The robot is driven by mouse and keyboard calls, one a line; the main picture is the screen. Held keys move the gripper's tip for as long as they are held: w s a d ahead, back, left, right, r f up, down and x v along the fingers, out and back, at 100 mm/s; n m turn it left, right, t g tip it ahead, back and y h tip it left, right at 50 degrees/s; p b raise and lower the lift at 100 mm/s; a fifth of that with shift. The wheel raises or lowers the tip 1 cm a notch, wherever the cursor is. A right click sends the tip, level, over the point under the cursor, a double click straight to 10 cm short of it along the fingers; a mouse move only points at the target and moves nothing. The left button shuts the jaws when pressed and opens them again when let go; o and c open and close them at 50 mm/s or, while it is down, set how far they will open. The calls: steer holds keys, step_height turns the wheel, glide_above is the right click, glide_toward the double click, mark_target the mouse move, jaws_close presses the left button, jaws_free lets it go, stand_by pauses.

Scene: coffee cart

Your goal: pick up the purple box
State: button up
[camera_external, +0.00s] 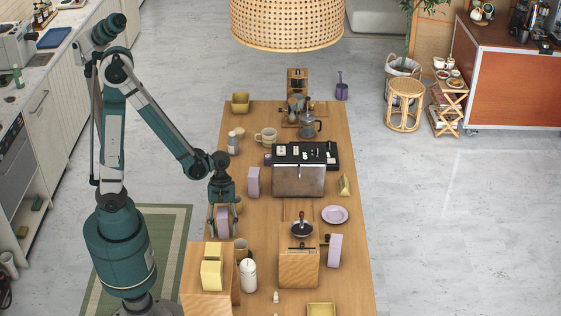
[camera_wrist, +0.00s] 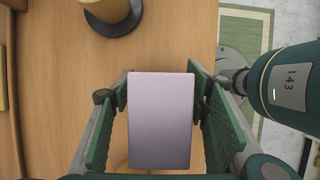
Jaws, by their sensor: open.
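A purple box (camera_external: 223,220) stands near the left edge of the wooden table, between the fingers of my gripper (camera_external: 222,230). In the wrist view the pale purple box (camera_wrist: 161,120) fills most of the gap between the two green fingers of my gripper (camera_wrist: 160,85). The fingers are open, one on each side of it; I cannot tell whether either touches it. Two more purple boxes stand on the table: one (camera_external: 254,182) beside the espresso machine's left side, and one (camera_external: 335,250) right of the wooden grinder block.
A yellow cup on a dark saucer (camera_wrist: 108,12) stands close beyond the box. A yellow box on a wooden block (camera_external: 212,268), a white canister (camera_external: 248,275) and a mug (camera_external: 242,249) are close to my gripper. The espresso machine (camera_external: 299,180) stands farther back.

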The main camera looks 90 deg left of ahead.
mark_target(222, 217)
steer(key=shift+c, duration=0.3)
steer(key=c, duration=1.2)
steer(key=shift+r, duration=0.15)
steer(key=shift+r+p, duration=0.85)
steer(key=shift+r, duration=4)
